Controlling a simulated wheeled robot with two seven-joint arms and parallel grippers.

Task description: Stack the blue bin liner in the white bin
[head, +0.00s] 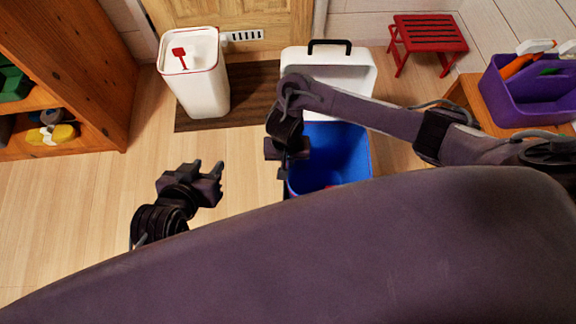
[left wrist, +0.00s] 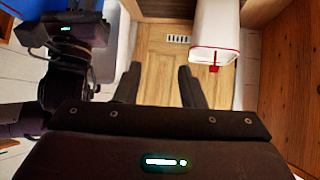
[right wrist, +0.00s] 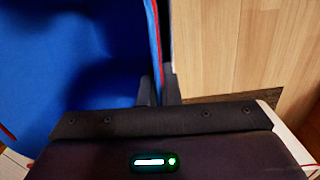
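The blue bin liner (head: 345,150) is an open-topped blue box in the middle of the head view, partly hidden by my right arm. Something small and red shows at its bottom. My right gripper (head: 287,172) is at its left wall; in the right wrist view the fingers (right wrist: 158,92) are close together on either side of the wall of the liner (right wrist: 60,60). A white bin (head: 330,80) with a black handle stands directly behind the liner. Another white bin (head: 207,92), with a red rim and red scoop, stands further left. My left gripper (head: 210,176) is open and empty over the floor.
A dark mat (head: 245,100) lies before the wooden door. A wooden shelf (head: 85,60) stands at the left. A red stool (head: 428,35) and a purple caddy (head: 520,95) on a wooden surface are at the right. The left floor is clear.

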